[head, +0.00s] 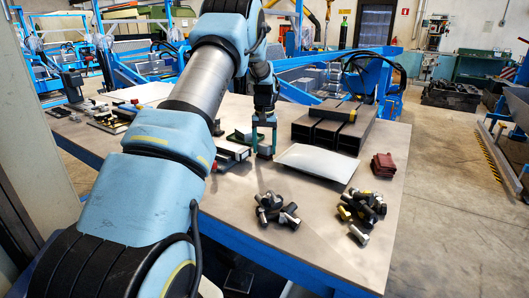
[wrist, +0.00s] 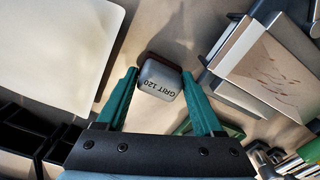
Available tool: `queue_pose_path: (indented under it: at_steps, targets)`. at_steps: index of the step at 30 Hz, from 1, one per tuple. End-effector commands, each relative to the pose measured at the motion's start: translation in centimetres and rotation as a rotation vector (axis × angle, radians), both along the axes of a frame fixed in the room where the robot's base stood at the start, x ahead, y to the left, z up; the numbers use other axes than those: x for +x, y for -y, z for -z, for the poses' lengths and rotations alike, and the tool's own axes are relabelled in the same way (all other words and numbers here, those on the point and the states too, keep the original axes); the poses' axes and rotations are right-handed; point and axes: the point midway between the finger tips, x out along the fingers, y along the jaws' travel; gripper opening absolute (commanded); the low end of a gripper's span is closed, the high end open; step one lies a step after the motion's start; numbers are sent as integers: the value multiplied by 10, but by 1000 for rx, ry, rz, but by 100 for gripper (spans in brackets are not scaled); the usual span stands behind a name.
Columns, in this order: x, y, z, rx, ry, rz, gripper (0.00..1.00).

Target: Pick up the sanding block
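The sanding block (wrist: 161,80) is a small grey block with a brown lower edge, marked "GRIT 120". In the wrist view it lies on the tabletop between the fingertips of my gripper (wrist: 159,82). The teal fingers are spread to either side of it, with a narrow gap showing at each side. In the head view my gripper (head: 264,146) points down at the middle of the table, and the block (head: 265,153) shows small and dark between its fingertips.
The workbench (head: 325,224) holds a pale metal plate (head: 316,163) and dark square tubes (head: 330,133) right of my gripper. Reddish pads (head: 383,165) lie farther right. Two bolt piles (head: 276,210) (head: 362,211) lie in front. Stacked plates (wrist: 262,62) stand close right in the wrist view.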

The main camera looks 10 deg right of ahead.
Motion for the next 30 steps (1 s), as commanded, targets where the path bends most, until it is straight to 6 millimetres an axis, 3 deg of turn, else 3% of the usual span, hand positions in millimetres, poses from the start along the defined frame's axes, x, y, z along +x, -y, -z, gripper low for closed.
queue_pose_path:
  at_steps: [2, 16, 25, 30]
  targets:
    - [0, 0, 0, 0, 0, 0, 58]
    - [0, 0, 0, 0, 0, 0, 6]
    - [1, 0, -5, -1, 3, 0, 5]
    - [1, 1, -30, -2, 7, 0, 5]
